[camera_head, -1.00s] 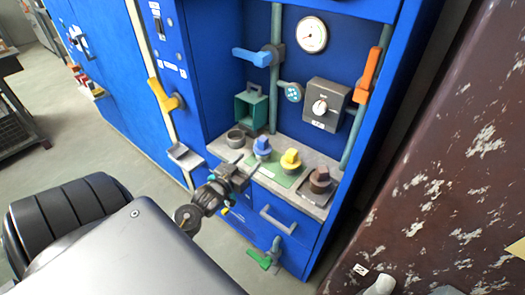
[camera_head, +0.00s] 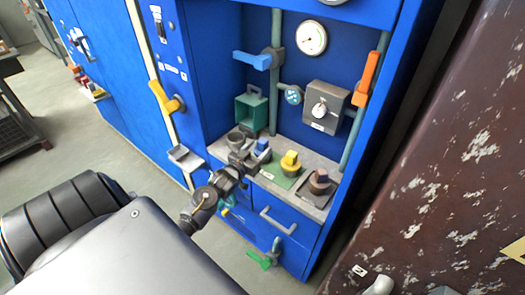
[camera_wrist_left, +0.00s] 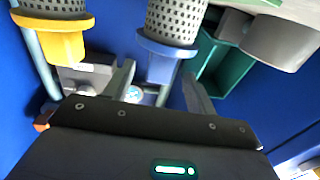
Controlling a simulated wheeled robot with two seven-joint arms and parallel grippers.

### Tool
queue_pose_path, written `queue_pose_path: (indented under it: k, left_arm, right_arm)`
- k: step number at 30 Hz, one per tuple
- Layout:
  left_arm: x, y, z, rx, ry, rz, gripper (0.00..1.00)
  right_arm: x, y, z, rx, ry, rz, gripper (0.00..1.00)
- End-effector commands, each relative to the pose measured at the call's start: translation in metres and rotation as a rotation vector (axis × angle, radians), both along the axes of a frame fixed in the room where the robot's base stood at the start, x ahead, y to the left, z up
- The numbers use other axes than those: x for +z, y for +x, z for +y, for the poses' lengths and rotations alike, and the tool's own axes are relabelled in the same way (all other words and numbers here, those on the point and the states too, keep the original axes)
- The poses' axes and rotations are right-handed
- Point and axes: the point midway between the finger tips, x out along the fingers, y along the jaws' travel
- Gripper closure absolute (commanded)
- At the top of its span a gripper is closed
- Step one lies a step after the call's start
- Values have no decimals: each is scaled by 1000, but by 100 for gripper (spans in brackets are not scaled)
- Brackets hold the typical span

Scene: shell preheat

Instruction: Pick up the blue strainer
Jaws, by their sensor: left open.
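The blue strainer (camera_head: 261,148) stands on the counter with its blue top up, left of the yellow strainer (camera_head: 290,160). In the left wrist view, which looks upside down, the blue strainer (camera_wrist_left: 170,45) shows a grey perforated body and a blue rim. My left gripper (camera_head: 248,160) is at the front of the counter, close to the blue strainer and partly covering it. In the wrist view my left gripper (camera_wrist_left: 160,80) is open, with its fingers spread to either side of the blue part. I cannot tell whether they touch it. My right gripper is not in view.
A grey round cup (camera_head: 236,138) stands left of the blue strainer, and a teal box (camera_head: 251,113) hangs behind it. A dark block (camera_head: 319,182) sits at the right on a plate. A green mat (camera_head: 284,181) lies under the yellow strainer. A drawer handle (camera_head: 278,222) juts out below.

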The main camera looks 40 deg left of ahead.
Motion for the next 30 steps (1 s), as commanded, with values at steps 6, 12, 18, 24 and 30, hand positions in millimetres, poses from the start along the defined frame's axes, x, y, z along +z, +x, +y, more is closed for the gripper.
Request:
queue_pose_path:
  k: [6,12,18,24,30]
  left_arm:
    - [4,30,3,1,-1,-1,44]
    - [3,35,3,0,0,0,44]
    - [3,35,3,0,0,0,55]
    - [3,35,4,0,0,0,82]
    - [4,34,4,1,0,-1,93]
  right_arm:
    - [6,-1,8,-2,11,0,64]
    - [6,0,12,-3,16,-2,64]
    - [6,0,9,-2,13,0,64]
    - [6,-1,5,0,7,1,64]
    - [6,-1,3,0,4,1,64]
